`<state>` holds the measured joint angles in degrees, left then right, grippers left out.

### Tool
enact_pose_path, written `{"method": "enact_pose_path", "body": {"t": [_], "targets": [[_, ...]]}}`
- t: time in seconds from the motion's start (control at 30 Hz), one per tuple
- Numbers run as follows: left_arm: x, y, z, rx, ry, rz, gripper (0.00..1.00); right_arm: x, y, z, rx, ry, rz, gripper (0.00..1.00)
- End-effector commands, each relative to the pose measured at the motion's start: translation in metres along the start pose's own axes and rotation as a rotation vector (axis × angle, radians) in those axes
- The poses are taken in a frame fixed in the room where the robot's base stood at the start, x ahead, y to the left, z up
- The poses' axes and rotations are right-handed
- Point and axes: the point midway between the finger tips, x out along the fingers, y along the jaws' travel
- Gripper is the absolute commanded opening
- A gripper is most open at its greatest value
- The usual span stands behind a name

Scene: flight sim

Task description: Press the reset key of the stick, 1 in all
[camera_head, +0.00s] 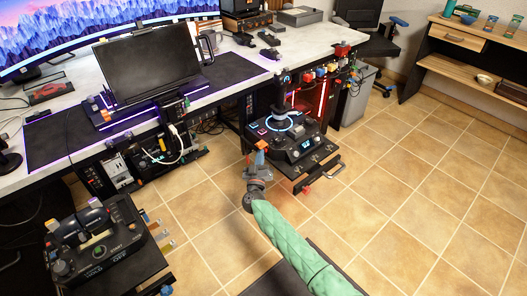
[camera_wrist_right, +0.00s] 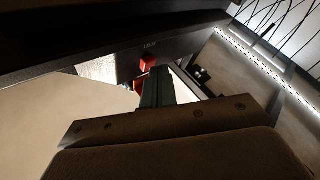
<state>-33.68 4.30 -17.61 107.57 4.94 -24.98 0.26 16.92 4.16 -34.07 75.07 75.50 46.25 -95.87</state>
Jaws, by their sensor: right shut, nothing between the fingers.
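The stick (camera_head: 282,108) stands upright on a dark base with a blue glowing ring (camera_head: 290,124) and several small coloured keys, right of the desk's middle in the head view. I cannot tell which key is the reset key. My right gripper (camera_head: 259,160) is at the near-left corner of the stick's base, shut and empty. I cannot tell whether it touches the base. In the right wrist view the shut dark fingers (camera_wrist_right: 156,86) point up toward a small red part (camera_wrist_right: 148,62) beneath a dark overhanging panel. My left gripper is not in view.
A throttle unit (camera_head: 95,245) stands at the lower left. A desk (camera_head: 235,70) with a black screen (camera_head: 148,62) lies behind. A dark tray with a handle (camera_head: 322,170) juts out below the stick's base. Tiled floor (camera_head: 400,190) to the right is clear.

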Motion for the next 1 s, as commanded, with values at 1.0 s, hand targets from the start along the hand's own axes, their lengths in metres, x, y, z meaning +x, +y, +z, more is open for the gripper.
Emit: {"method": "enact_pose_path", "body": {"t": [1.0], "targets": [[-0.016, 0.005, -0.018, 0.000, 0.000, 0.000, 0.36, -0.026, -0.018, -0.021, 0.001, -0.001, 0.000, 0.00]]}}
